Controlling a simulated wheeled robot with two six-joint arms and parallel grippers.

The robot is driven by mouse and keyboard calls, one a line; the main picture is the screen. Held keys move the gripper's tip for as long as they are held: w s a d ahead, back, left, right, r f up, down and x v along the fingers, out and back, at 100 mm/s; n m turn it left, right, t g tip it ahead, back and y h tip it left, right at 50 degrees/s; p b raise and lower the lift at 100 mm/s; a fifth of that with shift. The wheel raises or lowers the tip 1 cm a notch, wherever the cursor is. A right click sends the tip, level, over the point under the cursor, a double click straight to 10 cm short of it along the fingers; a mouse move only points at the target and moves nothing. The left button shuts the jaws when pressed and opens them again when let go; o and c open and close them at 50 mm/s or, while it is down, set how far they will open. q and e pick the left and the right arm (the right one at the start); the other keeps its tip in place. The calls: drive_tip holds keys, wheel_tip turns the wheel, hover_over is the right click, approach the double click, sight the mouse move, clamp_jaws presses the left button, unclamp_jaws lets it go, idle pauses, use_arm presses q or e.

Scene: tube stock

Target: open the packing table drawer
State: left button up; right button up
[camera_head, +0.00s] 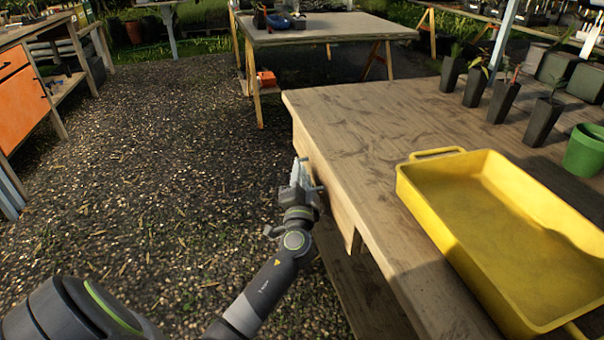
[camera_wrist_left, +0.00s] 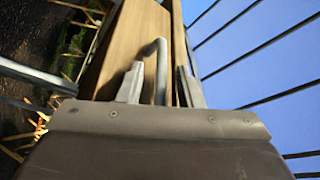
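The packing table (camera_head: 345,130) is a wooden bench on the right in the head view. The wooden front of its drawer (camera_head: 335,197) lies under the tabletop's left edge, partly hidden by my left gripper (camera_head: 302,170). In the left wrist view, a bent grey metal handle (camera_wrist_left: 159,58) stands out from the wooden front (camera_wrist_left: 135,40). My left gripper's two fingers (camera_wrist_left: 160,84) are apart, one on each side of the handle, with gaps visible. I see no clear gap showing the drawer pulled out. My right gripper is in neither view.
A yellow tray (camera_head: 500,205) sits on the tabletop, with black pots (camera_head: 503,101) and a green pot (camera_head: 585,150) behind it. Another table (camera_head: 325,28) stands at the back and an orange cabinet (camera_head: 22,107) at the left. The gravel (camera_head: 170,160) between them is clear.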

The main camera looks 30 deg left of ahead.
use_arm(q)
drive_tip(key=shift+c, duration=0.2)
clamp_jaws()
drive_tip(key=shift+s, duration=0.1)
